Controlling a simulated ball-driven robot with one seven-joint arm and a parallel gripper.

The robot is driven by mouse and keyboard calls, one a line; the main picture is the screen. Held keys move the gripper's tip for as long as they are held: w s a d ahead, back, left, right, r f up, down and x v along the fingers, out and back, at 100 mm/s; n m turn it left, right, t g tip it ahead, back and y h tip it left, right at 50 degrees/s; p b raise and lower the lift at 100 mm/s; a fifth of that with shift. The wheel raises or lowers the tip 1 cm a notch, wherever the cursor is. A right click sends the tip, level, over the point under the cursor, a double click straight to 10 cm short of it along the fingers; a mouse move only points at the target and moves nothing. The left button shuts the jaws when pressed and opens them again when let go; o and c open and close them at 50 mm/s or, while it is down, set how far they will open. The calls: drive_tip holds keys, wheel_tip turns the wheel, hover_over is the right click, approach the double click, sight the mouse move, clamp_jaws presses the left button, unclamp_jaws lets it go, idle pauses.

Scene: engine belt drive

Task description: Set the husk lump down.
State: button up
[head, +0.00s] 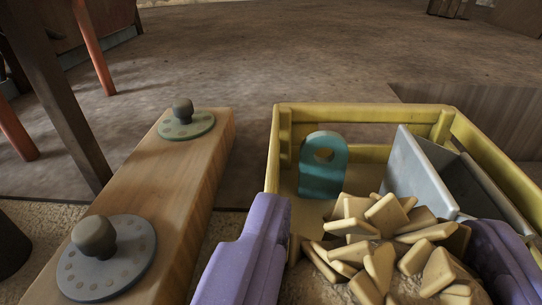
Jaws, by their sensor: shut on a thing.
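The husk lump (388,246), a cluster of tan wedge-shaped pieces, sits between the two purple fingers of my gripper (378,222). The gripper is shut on it, one finger on the left and one on the right. The lump shows in front of the open yellow crate (350,111) and hides part of its inside and its near side. I cannot tell how high the lump is above the crate floor.
In the crate stand a teal piece with a hole (322,180) and a grey slanted panel (420,172). Left is a wooden beam (182,190) with a green knobbed disc (186,125) and a grey knobbed disc (106,258). The brown floor (290,60) behind is mostly clear.

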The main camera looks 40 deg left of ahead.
drive_tip(key=w+a+f+b, duration=0.3)
drive_tip(key=w+a+f, duration=0.1)
idle(0.3)
drive_tip(key=shift+w+a, duration=0.1)
drive_tip(key=shift+f+b, duration=0.5)
drive_tip(key=shift+f, duration=0.15)
